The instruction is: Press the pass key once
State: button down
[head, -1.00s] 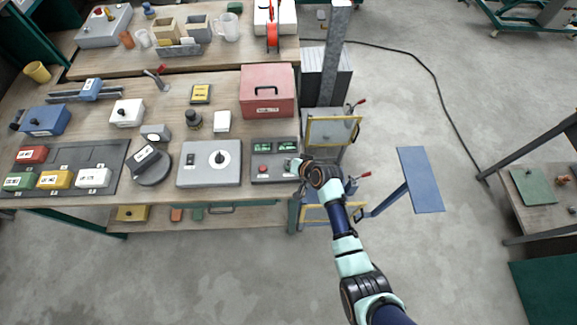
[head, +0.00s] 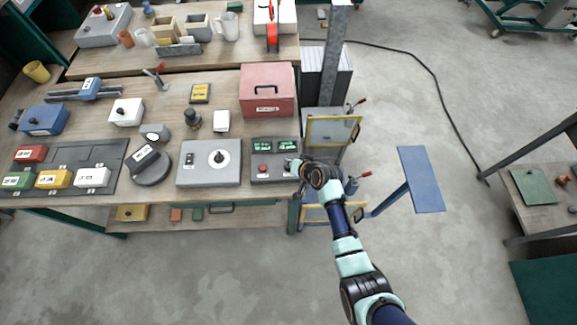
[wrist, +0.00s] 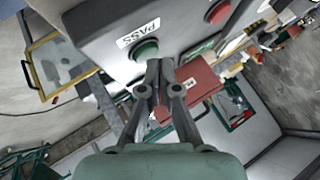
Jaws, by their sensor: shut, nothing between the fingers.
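The pass key is a green round button (wrist: 144,50) beside a white PASS label (wrist: 138,33) on a grey control box, seen in the wrist view. In the head view the grey control box (head: 272,180) stands at the right front of the bench, with lit green displays. My gripper (wrist: 158,66) is shut and empty. Its fingertips overlap the lower edge of the green button in the wrist view; I cannot tell whether they touch it. In the head view my gripper (head: 291,164) is over the right side of the box and hides the green button.
A red button (head: 262,168) sits on the same box, left of my gripper. A grey dial box (head: 209,177) stands to the left, a red case (head: 267,92) behind. A yellow-framed panel (head: 333,131) stands close on the right.

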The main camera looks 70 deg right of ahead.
jog(key=shift+f+b, duration=0.35)
jog(key=shift+f, duration=0.05)
dwell(0.6)
jog(key=shift+r+p, duration=0.8)
jog(key=shift+r, duration=0.05)
notch_tip(320, 180, up, 5)
jog(key=p, duration=0.4)
jog(key=shift+r+p, duration=0.1)
jog(key=shift+p, duration=0.3)
dwell(0.5)
